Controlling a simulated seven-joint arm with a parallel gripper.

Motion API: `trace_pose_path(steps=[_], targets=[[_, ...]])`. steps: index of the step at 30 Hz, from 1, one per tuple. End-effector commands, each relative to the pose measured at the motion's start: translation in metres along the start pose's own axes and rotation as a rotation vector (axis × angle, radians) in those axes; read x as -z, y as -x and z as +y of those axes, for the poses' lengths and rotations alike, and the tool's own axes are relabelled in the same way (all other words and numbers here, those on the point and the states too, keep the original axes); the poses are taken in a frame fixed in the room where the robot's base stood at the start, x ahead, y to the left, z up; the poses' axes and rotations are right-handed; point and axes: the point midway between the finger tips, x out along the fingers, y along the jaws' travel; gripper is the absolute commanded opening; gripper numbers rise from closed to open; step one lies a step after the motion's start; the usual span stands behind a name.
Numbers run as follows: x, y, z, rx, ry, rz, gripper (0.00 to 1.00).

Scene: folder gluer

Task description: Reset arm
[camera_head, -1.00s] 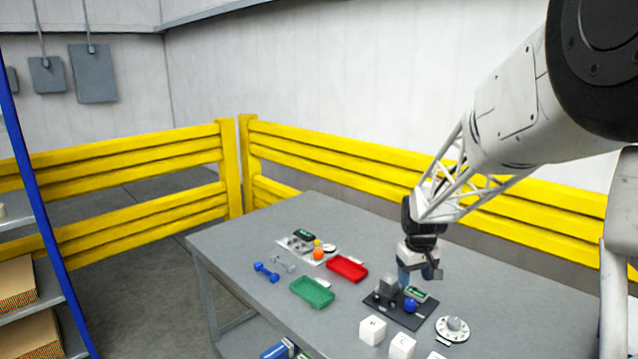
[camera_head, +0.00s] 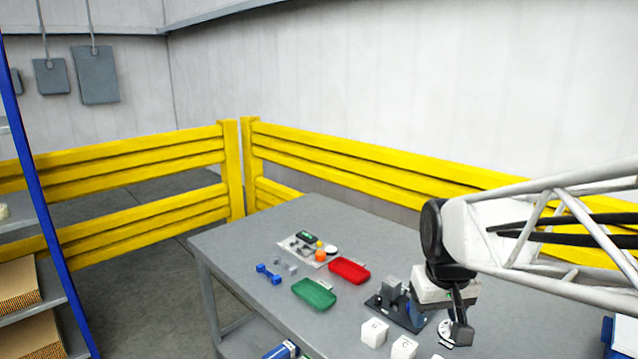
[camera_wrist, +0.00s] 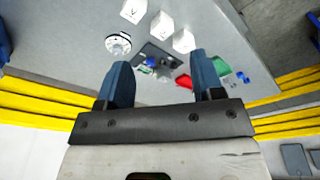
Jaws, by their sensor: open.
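My gripper (camera_head: 440,320) is over the right part of the grey table (camera_head: 240,262), near a dark board (camera_head: 375,303) with a grey block and other small parts. In the wrist view its two blue fingers (camera_wrist: 160,59) are spread apart with nothing between them. The dark board (camera_wrist: 148,52) shows beyond the fingers. The gripper hides part of the board and most of a round white dial in the head view; the dial (camera_wrist: 118,43) is clear in the wrist view.
White lettered cubes (camera_head: 374,332) stand at the table's front. A green tray (camera_head: 314,293), a red tray (camera_head: 349,270) and a blue dumbbell (camera_head: 268,273) lie further left. Yellow rails (camera_head: 370,160) run behind the table. A blue-framed shelf (camera_head: 40,190) stands at the left.

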Motion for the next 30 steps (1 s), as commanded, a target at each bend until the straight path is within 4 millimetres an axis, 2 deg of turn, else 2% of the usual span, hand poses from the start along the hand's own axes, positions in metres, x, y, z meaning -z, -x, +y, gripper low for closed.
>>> trace_pose_path(steps=[1,9,15,21,30], targets=[[-0.013,0.005,-0.003,0.000,-0.008,0.009,0.61],[-0.076,0.018,-0.016,0.003,-0.059,0.042,0.61],[-0.109,0.020,-0.022,0.006,-0.089,0.059,0.61],[-0.122,0.019,-0.024,0.007,-0.100,0.064,0.61],[-0.122,0.020,-0.025,0.008,-0.101,0.064,0.61]])
